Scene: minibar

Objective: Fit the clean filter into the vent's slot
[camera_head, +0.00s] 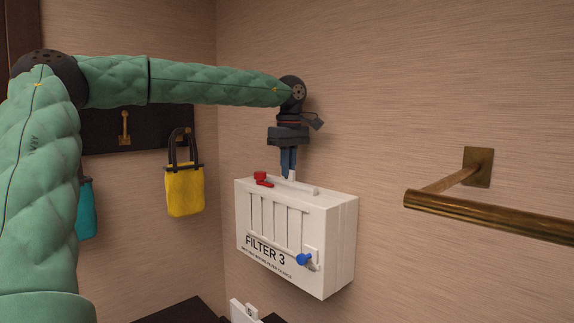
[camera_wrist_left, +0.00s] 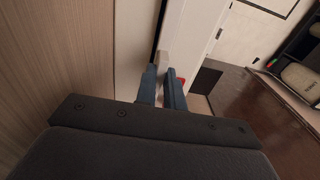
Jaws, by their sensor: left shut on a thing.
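The vent (camera_head: 345,240) is a white box on the wall, marked FILTER 3, with upright slats in front and a blue knob (camera_head: 304,259) at its lower right. A red part (camera_head: 262,179) sits on its top left. My left gripper (camera_head: 289,172) points down just above the box top, its blue fingers shut on a small pale tab, which shows between the fingertips in the left wrist view (camera_wrist_left: 162,62). I take the tab for the filter's grip; the filter's body is hidden, and I cannot tell how deep it sits in the slot. My right gripper is not in view.
A brass rail (camera_head: 490,214) juts out at the right. A yellow bag (camera_head: 184,190) and a teal bag (camera_head: 87,208) hang at the left. A white object (camera_head: 244,311) shows below the vent, cut off by the frame.

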